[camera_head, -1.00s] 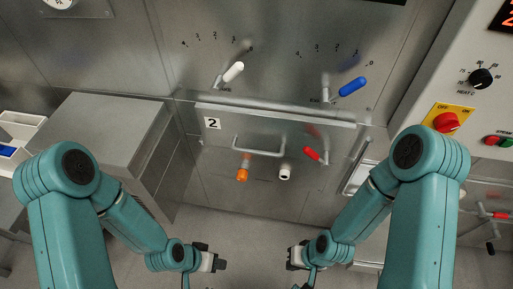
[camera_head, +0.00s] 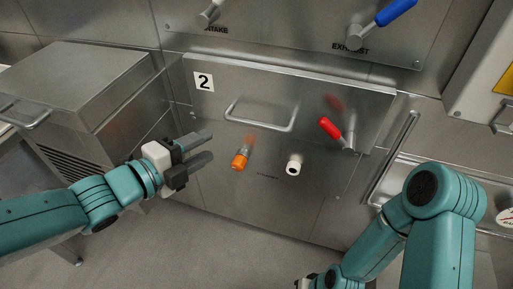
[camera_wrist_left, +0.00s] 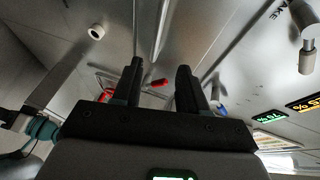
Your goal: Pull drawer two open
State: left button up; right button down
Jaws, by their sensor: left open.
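Drawer two is a steel front (camera_head: 300,88) marked with a white "2" label (camera_head: 204,82). No drawer interior shows. Its bar handle (camera_head: 260,124) is bare and runs across the middle of the front. My left gripper (camera_head: 212,146) is open and empty, left of the handle and slightly below it, apart from it. In the left wrist view its two dark fingers (camera_wrist_left: 157,85) are spread with nothing held between them. My right gripper (camera_head: 305,284) is mostly cut off at the bottom edge, so its jaws cannot be judged.
A red lever (camera_head: 330,128) overlaps the drawer's right side. An orange knob (camera_head: 240,160) and a white knob (camera_head: 294,165) stick out below the handle. A blue lever (camera_head: 394,12) is above. A steel cabinet (camera_head: 85,75) stands left. The floor in front is clear.

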aim_at(252, 124)
pick_arm(q)
jog(key=b+x, duration=0.1)
jog(key=x, duration=0.4)
jog(key=b+x, duration=0.1)
jog(key=x, duration=0.5)
jog(key=b+x, duration=0.1)
jog(key=x, duration=0.4)
jog(key=shift+d+f+b, duration=0.15)
jog(key=shift+f+b, duration=0.15)
jog(key=shift+b, duration=0.1)
pick_arm(e)
notch_tip(252, 124, down, 5)
jog(key=shift+a+f, duration=0.1)
jog(key=shift+f, duration=0.05)
pick_arm(q)
grip_shut()
